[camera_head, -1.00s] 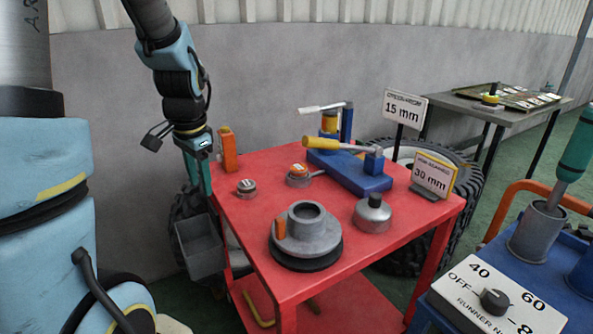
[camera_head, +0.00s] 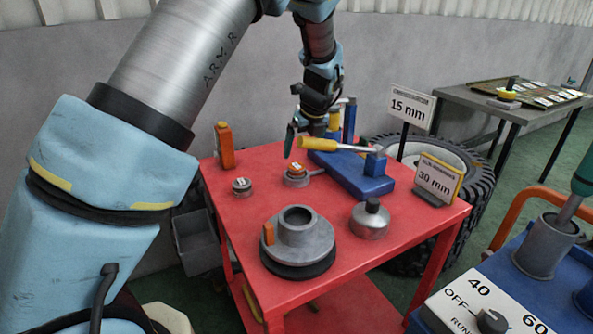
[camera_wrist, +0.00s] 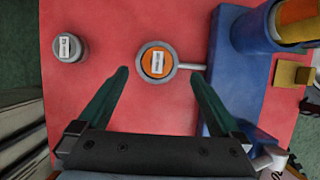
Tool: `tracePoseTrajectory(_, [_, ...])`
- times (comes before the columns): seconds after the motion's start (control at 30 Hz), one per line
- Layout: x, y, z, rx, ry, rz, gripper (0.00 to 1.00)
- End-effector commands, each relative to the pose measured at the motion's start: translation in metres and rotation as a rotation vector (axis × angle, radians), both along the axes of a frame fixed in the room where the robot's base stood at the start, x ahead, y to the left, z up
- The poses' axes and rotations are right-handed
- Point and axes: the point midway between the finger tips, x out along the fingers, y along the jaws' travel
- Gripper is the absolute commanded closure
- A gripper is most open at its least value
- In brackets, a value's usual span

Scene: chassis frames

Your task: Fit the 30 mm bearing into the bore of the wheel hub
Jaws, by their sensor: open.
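The grey wheel hub (camera_head: 318,232) lies on the red table with its round bore (camera_head: 297,215) facing up and empty. It rests on a black ring, with an orange block at its left side. Two small round pieces stand behind it: a grey one with a white label (camera_head: 242,187) and an orange-topped one with a side rod (camera_head: 296,171). Their labels are too small to read, so I cannot tell which is the 30 mm bearing. My gripper (camera_wrist: 161,76) is open and empty above the table; in the wrist view the orange-topped piece (camera_wrist: 157,63) shows between its fingertips.
A blue press (camera_head: 350,172) with a yellow-handled lever stands right of the gripper. A metal pot (camera_head: 370,220), a 30 mm sign (camera_head: 436,180) and a 15 mm sign (camera_head: 411,107) are at the right. An orange block (camera_head: 225,146) stands at the back left corner.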

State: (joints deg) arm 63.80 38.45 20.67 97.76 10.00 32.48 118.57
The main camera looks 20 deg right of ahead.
Motion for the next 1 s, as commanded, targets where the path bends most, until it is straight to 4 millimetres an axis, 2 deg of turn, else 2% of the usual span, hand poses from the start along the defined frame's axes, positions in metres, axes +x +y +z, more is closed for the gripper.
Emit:
tracePoseTrajectory(0.27, [0.008, 0.002, -0.021, 0.001, 0.000, 0.003, 0.00])
tracePoseTrajectory(0.6, [0.019, 0.006, -0.062, -0.001, 0.001, 0.004, 0.00])
tracePoseTrajectory(0.9, [0.021, 0.005, -0.066, -0.002, 0.000, 0.002, 0.00])
tracePoseTrajectory(1.0, [0.021, 0.005, -0.066, -0.002, 0.000, 0.002, 0.11])
